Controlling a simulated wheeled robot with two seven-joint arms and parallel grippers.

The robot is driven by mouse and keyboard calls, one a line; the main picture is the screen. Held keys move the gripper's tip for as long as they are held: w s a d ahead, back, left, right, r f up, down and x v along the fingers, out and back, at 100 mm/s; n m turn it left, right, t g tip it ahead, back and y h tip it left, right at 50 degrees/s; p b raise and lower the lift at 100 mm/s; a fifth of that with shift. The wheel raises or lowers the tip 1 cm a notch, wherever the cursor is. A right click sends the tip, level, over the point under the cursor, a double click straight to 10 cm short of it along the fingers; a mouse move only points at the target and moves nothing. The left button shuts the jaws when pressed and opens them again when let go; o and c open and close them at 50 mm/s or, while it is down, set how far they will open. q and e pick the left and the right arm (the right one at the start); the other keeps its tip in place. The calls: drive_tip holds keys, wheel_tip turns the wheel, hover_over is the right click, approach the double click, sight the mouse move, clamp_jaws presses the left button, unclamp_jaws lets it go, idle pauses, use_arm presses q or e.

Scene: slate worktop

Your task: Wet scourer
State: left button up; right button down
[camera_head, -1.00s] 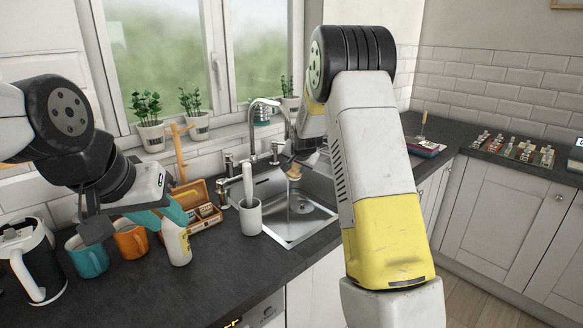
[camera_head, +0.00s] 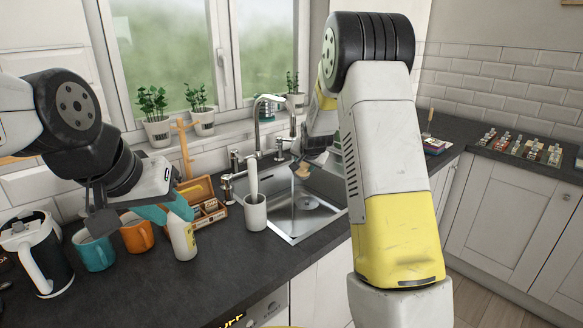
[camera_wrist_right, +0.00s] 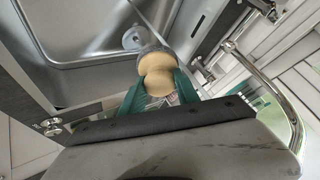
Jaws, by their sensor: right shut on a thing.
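The scourer, with a pale wooden knob (camera_wrist_right: 157,75) and a dark grey head, is gripped by the knob between the teal fingers of my right gripper (camera_wrist_right: 160,92). In the head view the scourer (camera_head: 303,172) is small and held above the sink basin (camera_head: 318,222), by the tap (camera_head: 270,125). A thin water stream (camera_head: 292,195) falls beside it; I cannot tell whether it touches the scourer.
A white cup (camera_head: 255,214) with a brush handle stands left of the sink. A wooden box (camera_head: 208,215), an orange mug (camera_head: 137,236), a teal mug (camera_head: 94,252) and a kettle (camera_head: 38,258) line the left worktop. The front worktop (camera_head: 215,275) is clear.

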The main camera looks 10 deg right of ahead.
drive_tip(key=shift+s+d, duration=0.35)
drive_tip(key=shift+s, duration=0.5)
drive_tip(key=shift+s+d, duration=0.35)
drive_tip(key=shift+s, duration=0.45)
drive_tip(key=shift+s+d, duration=0.35)
drive_tip(key=shift+s, duration=0.5)
drive_tip(key=s+d+r, duration=0.2)
drive_tip(key=s+r, duration=0.2)
drive_tip(key=shift+s, duration=0.35)
